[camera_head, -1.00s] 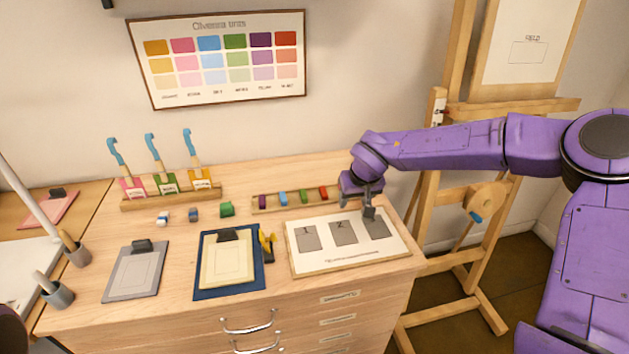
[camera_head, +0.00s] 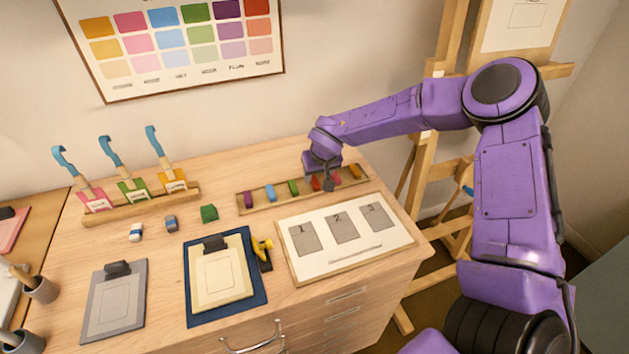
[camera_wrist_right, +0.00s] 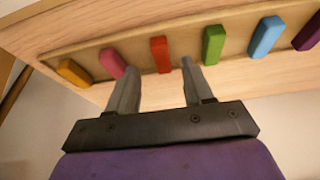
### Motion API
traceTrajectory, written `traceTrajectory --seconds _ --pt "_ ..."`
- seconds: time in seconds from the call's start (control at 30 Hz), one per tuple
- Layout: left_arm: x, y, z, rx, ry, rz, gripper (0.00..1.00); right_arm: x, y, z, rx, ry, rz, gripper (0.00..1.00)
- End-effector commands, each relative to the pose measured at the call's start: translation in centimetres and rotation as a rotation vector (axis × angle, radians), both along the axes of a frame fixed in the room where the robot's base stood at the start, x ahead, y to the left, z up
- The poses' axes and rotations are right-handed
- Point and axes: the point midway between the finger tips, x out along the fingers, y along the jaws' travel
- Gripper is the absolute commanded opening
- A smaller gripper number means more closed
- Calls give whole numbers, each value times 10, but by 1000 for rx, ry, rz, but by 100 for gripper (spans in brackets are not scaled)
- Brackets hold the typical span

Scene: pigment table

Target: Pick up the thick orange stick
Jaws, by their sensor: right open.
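The orange stick (camera_head: 355,171) lies at the right end of a wooden tray (camera_head: 262,205) on the table. In the right wrist view the orange stick (camera_wrist_right: 74,72) is at the left end of the same tray, left of the pink stick (camera_wrist_right: 112,63). My right gripper (camera_head: 324,186) is over the tray near the red stick (camera_head: 315,183). In the wrist view its open fingers (camera_wrist_right: 157,72) have the red stick (camera_wrist_right: 159,54) in the gap between their tips; I cannot tell how far above it they are. The orange stick is outside the fingers. My left gripper is not in view.
Purple, blue (camera_head: 270,192) and green (camera_head: 293,188) sticks share the tray. A board with three numbered grey squares (camera_head: 345,227) lies in front. An easel (camera_head: 440,150) is at right.

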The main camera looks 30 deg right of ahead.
Motion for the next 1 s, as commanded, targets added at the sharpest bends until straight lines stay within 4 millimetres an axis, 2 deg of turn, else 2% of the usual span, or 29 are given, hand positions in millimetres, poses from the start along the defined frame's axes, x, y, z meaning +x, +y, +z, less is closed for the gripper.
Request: traceTrajectory --seconds 0.13,0.4,0.47,0.5,0.57,0.6,0.87,1.0 --pt "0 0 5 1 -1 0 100 10 -1 -22 -2 3 1 51" --pt "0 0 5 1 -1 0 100 13 -1 -27 0 0 2 51" --pt "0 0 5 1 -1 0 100 13 -1 -27 0 0 2 35" --pt "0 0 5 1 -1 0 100 13 -1 -27 0 0 2 22" --pt "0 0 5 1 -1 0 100 12 -1 -27 0 0 2 2" --pt "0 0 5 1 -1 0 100 12 -1 -27 0 0 2 0" --pt "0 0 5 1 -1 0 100 12 -1 -27 0 0 2 0" --pt "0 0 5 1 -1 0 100 13 -1 -19 1 -3 1 0"
